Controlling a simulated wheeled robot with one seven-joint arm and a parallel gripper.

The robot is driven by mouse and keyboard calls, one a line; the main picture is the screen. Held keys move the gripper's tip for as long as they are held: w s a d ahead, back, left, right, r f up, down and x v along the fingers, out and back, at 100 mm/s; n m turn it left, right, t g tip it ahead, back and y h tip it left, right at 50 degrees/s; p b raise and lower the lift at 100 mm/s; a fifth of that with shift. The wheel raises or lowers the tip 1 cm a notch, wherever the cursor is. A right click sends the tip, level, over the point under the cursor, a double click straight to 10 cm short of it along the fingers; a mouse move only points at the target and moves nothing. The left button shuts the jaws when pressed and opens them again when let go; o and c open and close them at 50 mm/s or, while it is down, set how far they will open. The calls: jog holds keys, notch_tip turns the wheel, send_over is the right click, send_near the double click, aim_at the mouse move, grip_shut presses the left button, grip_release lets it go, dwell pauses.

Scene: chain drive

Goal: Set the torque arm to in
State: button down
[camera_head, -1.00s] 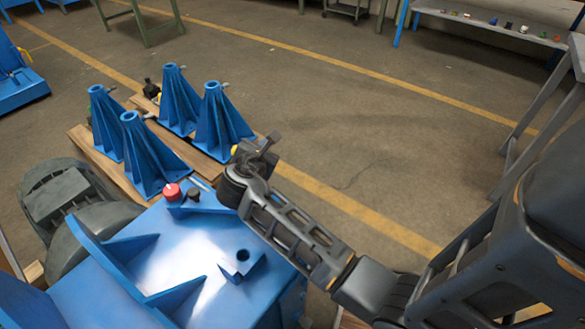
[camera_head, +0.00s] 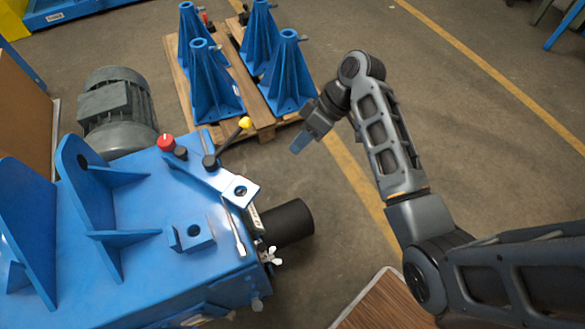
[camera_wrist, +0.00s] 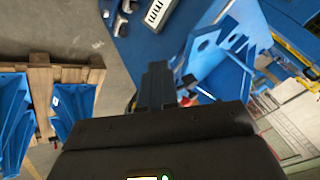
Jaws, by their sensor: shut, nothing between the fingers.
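The blue chain-drive housing (camera_head: 80,240) fills the lower left of the head view. A lever with a yellow knob (camera_head: 245,123) rises from a black hub (camera_head: 210,162) at its far edge. I cannot tell for sure which of these is the torque arm. My gripper (camera_head: 299,143) is shut and empty, right of the yellow knob and apart from it. Its shut fingers show in the wrist view (camera_wrist: 156,84).
A red knob (camera_head: 166,142) and a grey motor (camera_head: 117,105) are at the housing's far side. Blue stands (camera_head: 213,85) stand on a wooden pallet (camera_head: 262,118) behind. A wing nut (camera_head: 271,256) is at the right side. Open floor (camera_head: 450,130) lies right.

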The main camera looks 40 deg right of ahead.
jog(key=w+a+f+p, duration=0.1)
jog(key=a+f, duration=0.6)
jog(key=a, duration=0.2)
jog(key=shift+a+f, duration=0.2)
jog(key=shift+f, duration=0.05)
jog(key=shift+w, duration=0.1)
